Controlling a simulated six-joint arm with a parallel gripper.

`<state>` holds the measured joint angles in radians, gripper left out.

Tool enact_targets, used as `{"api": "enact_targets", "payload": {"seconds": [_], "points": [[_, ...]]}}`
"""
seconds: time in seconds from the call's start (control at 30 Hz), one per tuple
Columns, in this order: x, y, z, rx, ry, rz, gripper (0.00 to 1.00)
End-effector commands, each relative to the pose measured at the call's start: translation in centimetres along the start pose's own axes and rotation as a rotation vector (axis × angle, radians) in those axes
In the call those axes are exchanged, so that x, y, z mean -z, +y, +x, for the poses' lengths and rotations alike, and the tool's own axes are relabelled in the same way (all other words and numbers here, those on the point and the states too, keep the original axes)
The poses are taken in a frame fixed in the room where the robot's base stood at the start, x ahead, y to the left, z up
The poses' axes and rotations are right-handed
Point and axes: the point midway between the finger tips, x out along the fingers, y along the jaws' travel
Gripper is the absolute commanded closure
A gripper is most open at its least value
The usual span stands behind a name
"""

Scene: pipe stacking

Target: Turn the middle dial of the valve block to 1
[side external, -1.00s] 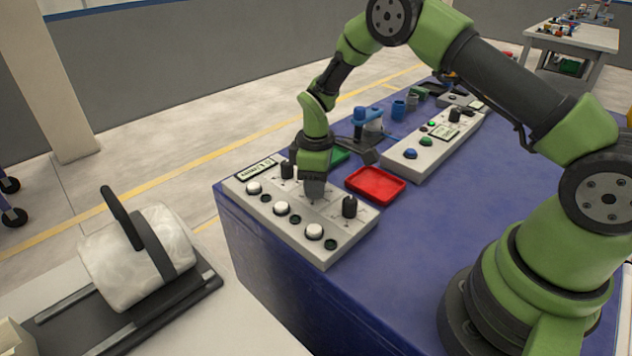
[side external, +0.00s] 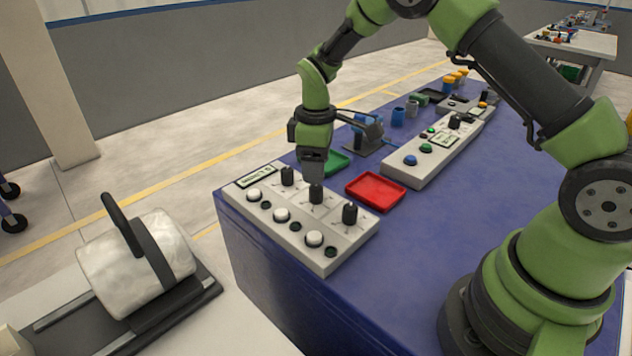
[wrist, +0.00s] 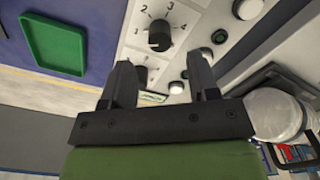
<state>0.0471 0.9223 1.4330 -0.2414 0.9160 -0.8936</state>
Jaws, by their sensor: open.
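The grey valve block (side external: 335,252) sits at the left corner of the blue table. It carries three black dials in a row: the far dial (side external: 288,176), the middle dial (side external: 316,194) and the near dial (side external: 350,213). Another dial (wrist: 140,74) shows between the fingers, partly hidden.
The block also has white buttons (side external: 314,238) and a small display (side external: 254,176). A red tray (side external: 375,192) and a green tray (side external: 335,163) lie close to it. A second control panel (side external: 432,150) stands farther back.

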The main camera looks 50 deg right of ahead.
Motion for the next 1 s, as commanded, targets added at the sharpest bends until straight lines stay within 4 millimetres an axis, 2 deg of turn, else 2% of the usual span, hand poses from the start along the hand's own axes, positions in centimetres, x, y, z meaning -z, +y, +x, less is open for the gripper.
{"api": "enact_targets", "payload": {"seconds": [0.1,0.2,0.67,0.77,0.87,1.0], "points": [[0.1,0.1,-2.1,-0.003,0.003,0.000,0.45],[0.0,0.0,-3.2,-0.002,0.002,0.000,0.45],[0.0,-0.1,-4.2,-0.003,0.006,0.008,0.45],[-0.2,-0.5,-6.0,-0.014,0.034,0.047,0.45],[-1.0,-1.5,-9.3,-0.030,0.089,0.125,0.45],[-3.0,-4.0,-14.5,-0.044,0.189,0.277,0.45]]}}
